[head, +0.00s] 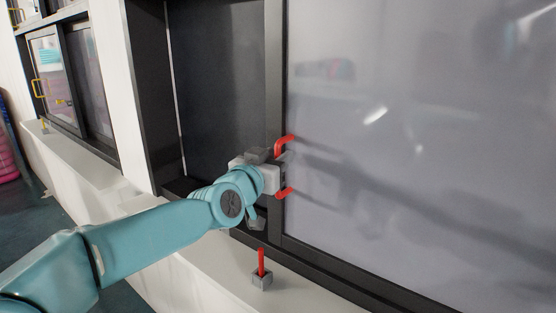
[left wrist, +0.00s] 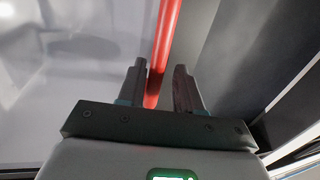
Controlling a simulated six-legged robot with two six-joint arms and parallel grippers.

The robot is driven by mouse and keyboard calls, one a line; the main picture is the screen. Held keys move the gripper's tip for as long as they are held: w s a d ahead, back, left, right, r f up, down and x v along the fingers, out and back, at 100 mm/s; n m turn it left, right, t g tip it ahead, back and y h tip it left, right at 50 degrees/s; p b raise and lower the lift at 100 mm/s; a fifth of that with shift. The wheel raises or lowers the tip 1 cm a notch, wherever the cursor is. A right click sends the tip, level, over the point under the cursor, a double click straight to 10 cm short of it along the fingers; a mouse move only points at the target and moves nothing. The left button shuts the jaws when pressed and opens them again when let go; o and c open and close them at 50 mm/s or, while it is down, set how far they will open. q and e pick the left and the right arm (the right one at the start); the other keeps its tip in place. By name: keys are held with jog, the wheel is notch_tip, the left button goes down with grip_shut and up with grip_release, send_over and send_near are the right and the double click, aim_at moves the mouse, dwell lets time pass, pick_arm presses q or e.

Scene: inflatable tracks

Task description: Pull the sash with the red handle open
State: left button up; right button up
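The sash (head: 420,150) is a large pale glossy pane in a dark frame, filling the right of the head view. Its red handle (head: 283,145) is an upright bar on the frame's left stile; my gripper hides its middle. My left gripper (head: 274,170) is at the handle. In the left wrist view the red handle (left wrist: 167,35) runs between the two dark fingers of my left gripper (left wrist: 160,78). The fingers stand apart, with a gap on the right finger's side; the bar lies close to the left finger. My right gripper is not in view.
A short red lever on a grey block (head: 262,280) stands on the white sill (head: 310,290) below the sash. A dark panel or recess (head: 220,90) lies left of the sash. Another window with yellow handles (head: 75,85) is at far left.

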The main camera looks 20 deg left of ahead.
pick_arm(q)
jog(key=shift+s, duration=0.1)
jog(key=shift+s, duration=0.15)
jog(key=s+a+b, duration=0.1)
jog(key=s+a, duration=0.1)
jog(key=s, duration=1.3)
jog(key=shift+s+a, duration=0.25)
jog(key=shift+s, duration=0.1)
jog(key=shift+w, duration=0.1)
